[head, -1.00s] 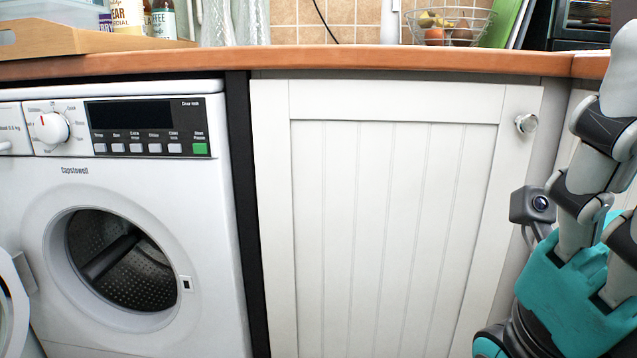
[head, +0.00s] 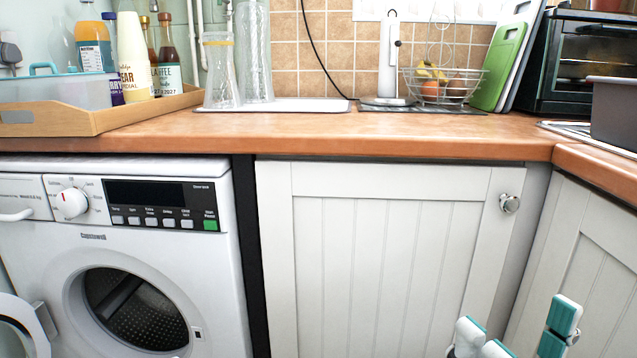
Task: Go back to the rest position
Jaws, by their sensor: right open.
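My right gripper (head: 518,334) shows only its fingertips at the bottom right edge, in front of the white cabinet door (head: 390,250) and low beside the corner cabinet. The fingers are open and spread apart, with nothing visible between them. The rest of that gripper and its arm are below the frame. My left gripper is not in the head view. The white washing machine (head: 130,255) stands at the left, with its round door (head: 22,325) swung open and the drum (head: 135,310) visible; no laundry shows in it.
A wooden counter (head: 330,132) runs across above the appliances. It bears a wooden tray (head: 110,121) with bottles, glass vases (head: 220,75), a wire fruit basket (head: 442,85), chopping boards (head: 505,62) and a toaster oven (head: 590,55). A metal knob (head: 509,203) sticks out from the cabinet door.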

